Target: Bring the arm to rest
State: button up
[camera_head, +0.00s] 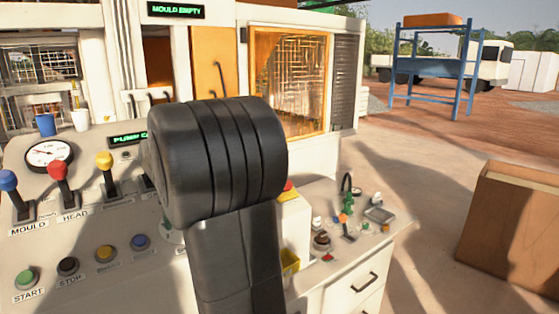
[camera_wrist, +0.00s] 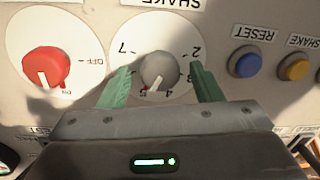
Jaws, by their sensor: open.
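My gripper (camera_wrist: 160,78) shows in the wrist view with its two green fingers apart. They stand on either side of a grey dial knob (camera_wrist: 160,71) on the control panel, with a gap on each side. The knob's pointer is toward the low numbers near 4 and 5; the picture is upside down. In the head view my dark arm (camera_head: 218,160) fills the middle and hides part of the panel; my gripper is hidden there.
Near the fingers are a red switch knob (camera_wrist: 46,68), a blue RESET button (camera_wrist: 246,61) and a yellow button (camera_wrist: 294,68). The panel also has blue, red (camera_head: 57,169) and yellow levers, a gauge (camera_head: 49,153) and cups. A side counter (camera_head: 340,250) holds small items.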

jog(key=v, duration=1.1)
jog(key=shift+d+r+b, duration=0.15)
jog(key=shift+r+b, duration=0.2)
jog(key=shift+s, duration=0.1)
